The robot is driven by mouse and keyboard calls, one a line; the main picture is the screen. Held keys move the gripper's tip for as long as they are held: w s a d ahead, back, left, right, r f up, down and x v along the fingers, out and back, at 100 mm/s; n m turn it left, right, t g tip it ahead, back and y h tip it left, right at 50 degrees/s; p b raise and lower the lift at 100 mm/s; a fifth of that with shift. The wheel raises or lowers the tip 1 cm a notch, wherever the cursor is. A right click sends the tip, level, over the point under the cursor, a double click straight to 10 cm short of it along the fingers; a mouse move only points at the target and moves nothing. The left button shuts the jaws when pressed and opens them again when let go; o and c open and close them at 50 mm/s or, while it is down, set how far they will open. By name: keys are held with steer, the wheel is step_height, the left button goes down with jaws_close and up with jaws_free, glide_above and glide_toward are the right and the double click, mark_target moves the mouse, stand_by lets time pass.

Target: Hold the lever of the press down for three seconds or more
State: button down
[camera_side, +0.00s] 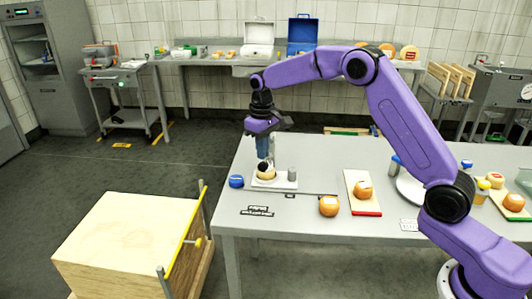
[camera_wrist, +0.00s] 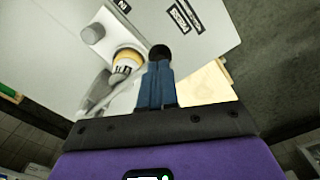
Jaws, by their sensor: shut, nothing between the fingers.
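The press (camera_side: 287,184) stands near the table's left end: a pale base plate with a grey post (camera_side: 292,173) and a round pale-yellow cheese (camera_side: 268,176). In the wrist view the cheese (camera_wrist: 127,62) sits beside the grey post (camera_wrist: 93,33). The lever's black ball knob (camera_side: 263,166) is directly below my gripper (camera_side: 263,157); in the wrist view the knob (camera_wrist: 159,52) shows just beyond the blue fingertips (camera_wrist: 160,65). My gripper is shut and empty, pointing down. Whether the fingertips touch the knob, and how low the lever is, I cannot tell.
A blue round object (camera_side: 236,181) lies left of the press. An orange cheese (camera_side: 328,206) and a board (camera_side: 362,192) with another cheese lie to the right. A wooden crate (camera_side: 130,245) with a yellow bar stands left of the table. The table's left edge is close.

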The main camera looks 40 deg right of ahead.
mark_target(263, 163)
steer(key=shift+f, duration=2.35)
steer(key=shift+s+f, duration=0.15)
steer(key=shift+f, duration=0.15)
stand_by(5.3)
